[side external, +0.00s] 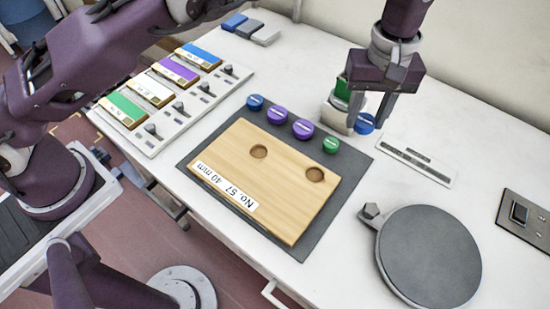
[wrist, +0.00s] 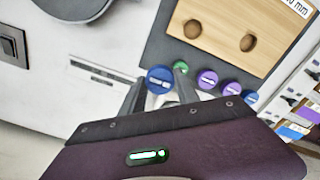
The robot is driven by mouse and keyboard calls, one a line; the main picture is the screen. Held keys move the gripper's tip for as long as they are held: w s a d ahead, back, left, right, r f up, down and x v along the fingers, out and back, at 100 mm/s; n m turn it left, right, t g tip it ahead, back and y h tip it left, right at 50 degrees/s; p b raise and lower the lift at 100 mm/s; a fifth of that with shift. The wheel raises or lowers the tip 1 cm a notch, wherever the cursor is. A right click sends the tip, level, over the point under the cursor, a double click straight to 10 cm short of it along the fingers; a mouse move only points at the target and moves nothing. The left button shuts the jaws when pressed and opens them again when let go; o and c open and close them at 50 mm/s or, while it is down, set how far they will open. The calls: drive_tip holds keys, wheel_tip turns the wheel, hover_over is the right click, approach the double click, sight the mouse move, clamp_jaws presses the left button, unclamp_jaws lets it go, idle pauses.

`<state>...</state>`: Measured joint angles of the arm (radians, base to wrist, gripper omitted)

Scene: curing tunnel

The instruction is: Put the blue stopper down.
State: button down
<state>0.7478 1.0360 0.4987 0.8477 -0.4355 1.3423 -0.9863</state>
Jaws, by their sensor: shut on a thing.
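My gripper (side external: 368,117) points down at the back of the white table, shut on a blue stopper (side external: 365,126). In the wrist view the stopper (wrist: 160,79) shows its blue top between the two fingertips (wrist: 159,83). I cannot tell whether it touches the table. A second blue stopper (side external: 255,102) stands at the left end of a row on the dark mat, beside two purple stoppers (side external: 277,114) (side external: 302,128) and a green stopper (side external: 331,144). A wooden board (side external: 265,200) with two round holes and a label lies in front of them, both holes empty.
A white block with a green part (side external: 335,115) stands close beside my gripper, partly hidden. A flat white plate (side external: 417,160) lies to its right. A round grey turntable (side external: 430,255) is at front right. A panel with coloured labels (side external: 170,95) is at left.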

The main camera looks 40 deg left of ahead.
drive_tip(key=shift+s+d+f, duration=0.15)
drive_tip(key=shift+d+f, duration=0.1)
drive_tip(key=shift+d, duration=0.45)
wheel_tip(320, 180, down, 10)
drive_tip(key=shift+f, duration=0.1)
drive_tip(key=c, duration=0.9)
unclamp_jaws()
wheel_tip(320, 180, up, 12)
drive_tip(key=shift+r, duration=0.2)
